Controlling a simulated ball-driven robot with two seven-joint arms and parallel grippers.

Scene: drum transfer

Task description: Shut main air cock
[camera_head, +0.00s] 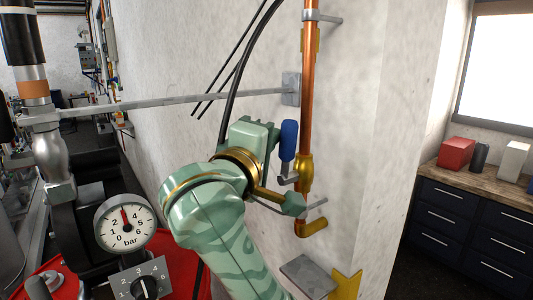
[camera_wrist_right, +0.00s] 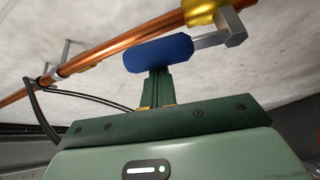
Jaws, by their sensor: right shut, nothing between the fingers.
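The air cock is a brass valve body (camera_head: 305,168) on a vertical copper pipe (camera_head: 310,80) against the white wall. Its grey lever (camera_head: 289,179) carries a blue handle (camera_head: 289,140) that stands upright alongside the pipe. In the right wrist view the blue handle (camera_wrist_right: 158,53) lies roughly along the copper pipe (camera_wrist_right: 125,45). My right gripper (camera_head: 275,138) is shut and empty, at the left side of the handle. Its closed fingers (camera_wrist_right: 158,75) end at the handle in the wrist view; I cannot tell whether they touch it. My left gripper is not in view.
A grey bar (camera_head: 180,101) runs to a wall plate (camera_head: 291,88). A pressure gauge (camera_head: 125,222) and a numbered dial (camera_head: 140,282) are at lower left. A small grey plate (camera_head: 308,274) sits below the pipe. Drawers (camera_head: 470,225) stand at right.

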